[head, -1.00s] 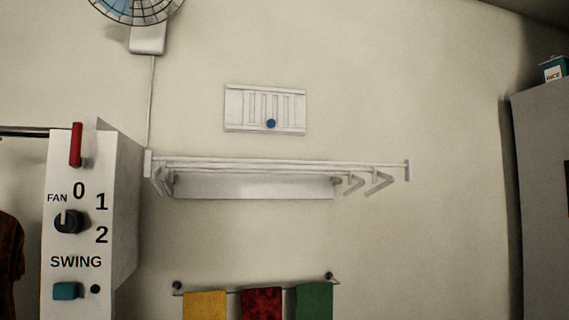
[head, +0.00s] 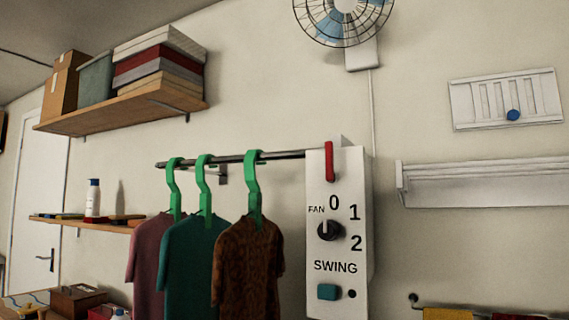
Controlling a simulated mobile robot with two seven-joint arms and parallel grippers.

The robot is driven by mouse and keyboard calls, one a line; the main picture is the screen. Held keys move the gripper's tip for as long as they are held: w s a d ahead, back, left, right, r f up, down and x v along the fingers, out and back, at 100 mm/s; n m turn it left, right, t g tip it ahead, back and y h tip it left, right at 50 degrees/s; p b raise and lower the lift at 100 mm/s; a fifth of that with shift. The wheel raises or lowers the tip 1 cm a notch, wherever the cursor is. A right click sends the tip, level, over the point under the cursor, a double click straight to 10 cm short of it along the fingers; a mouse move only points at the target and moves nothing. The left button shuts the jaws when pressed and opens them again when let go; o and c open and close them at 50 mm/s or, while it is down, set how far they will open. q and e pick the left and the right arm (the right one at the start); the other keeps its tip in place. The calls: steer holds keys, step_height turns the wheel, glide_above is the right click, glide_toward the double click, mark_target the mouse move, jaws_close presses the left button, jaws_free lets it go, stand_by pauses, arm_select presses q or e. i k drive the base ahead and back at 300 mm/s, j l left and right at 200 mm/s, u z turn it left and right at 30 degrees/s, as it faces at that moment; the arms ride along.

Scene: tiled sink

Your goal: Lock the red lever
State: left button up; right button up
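The red lever (head: 329,161) is on the upper front of a white control box (head: 340,270) in the head view. It stands upright, near the box's top left. Below it on the box are the labels FAN, 0, 1, 2 and SWING, a dark rotary knob (head: 330,230), a teal button (head: 327,292) and a small black dot. Neither of my grippers shows in the view.
Shirts (head: 187,265) on green hangers hang from a dark rail (head: 230,158) left of the box. Shelves with boxes (head: 160,65) and a bottle (head: 93,198) are further left. A fan (head: 344,15), vent panel (head: 507,99) and white rack (head: 480,182) are on the wall.

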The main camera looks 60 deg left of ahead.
mark_target(332, 177)
steer(key=u, duration=1.75)
